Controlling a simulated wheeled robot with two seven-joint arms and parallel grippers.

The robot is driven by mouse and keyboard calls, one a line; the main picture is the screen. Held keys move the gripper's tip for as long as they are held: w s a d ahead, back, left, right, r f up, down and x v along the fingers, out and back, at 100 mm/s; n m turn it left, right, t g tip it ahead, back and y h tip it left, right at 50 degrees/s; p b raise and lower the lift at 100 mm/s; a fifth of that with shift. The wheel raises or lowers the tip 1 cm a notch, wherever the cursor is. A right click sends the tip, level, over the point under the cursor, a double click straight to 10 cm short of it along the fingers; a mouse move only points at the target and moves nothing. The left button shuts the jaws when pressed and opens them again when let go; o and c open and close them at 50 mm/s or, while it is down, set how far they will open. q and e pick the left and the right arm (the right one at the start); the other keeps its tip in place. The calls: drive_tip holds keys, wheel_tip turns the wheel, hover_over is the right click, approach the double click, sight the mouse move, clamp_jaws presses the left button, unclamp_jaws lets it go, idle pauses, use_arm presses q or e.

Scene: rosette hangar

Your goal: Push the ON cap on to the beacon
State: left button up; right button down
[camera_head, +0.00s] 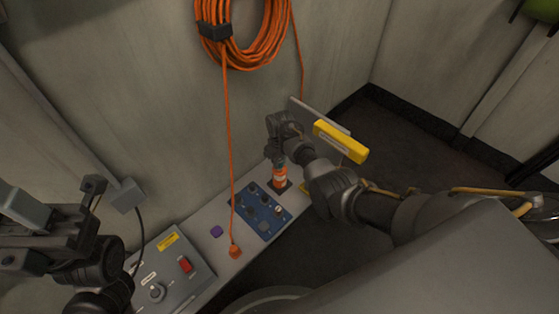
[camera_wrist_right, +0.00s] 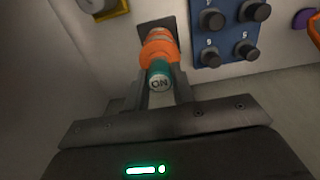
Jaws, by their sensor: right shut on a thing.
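The orange beacon (camera_head: 279,175) stands on a dark square plate at the far end of the grey bench. It also shows in the right wrist view (camera_wrist_right: 158,46). The teal ON cap (camera_wrist_right: 160,76), with a grey face lettered ON, sits in line with the beacon at its near end and appears to touch it. How far it is on cannot be told. My right gripper (camera_head: 277,156) is shut on the cap, one finger on each side in the wrist view (camera_wrist_right: 164,92). My left gripper (camera_head: 93,184) is at the left, away from the beacon; its jaw opening is unclear.
A blue panel (camera_head: 262,222) with several black knobs lies beside the beacon. A purple button (camera_head: 216,231) and a grey control box (camera_head: 170,270) with a red switch are nearer. An orange cable (camera_head: 230,150) hangs down to the bench. A yellow block (camera_head: 341,141) is right of my right wrist.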

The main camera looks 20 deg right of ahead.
drive_tip(key=shift+p, duration=0.35)
drive_tip(key=shift+f, duration=0.45)
idle(0.4)
idle(0.7)
drive_tip(key=c, duration=1.1)
unclamp_jaws()
wheel_tip(320, 180, up, 9)
drive_tip(key=p, duration=0.5)
drive_tip(key=shift+r, duration=0.1)
drive_tip(key=shift+r+p, duration=0.4)
drive_tip(key=shift+r, duration=0.35)
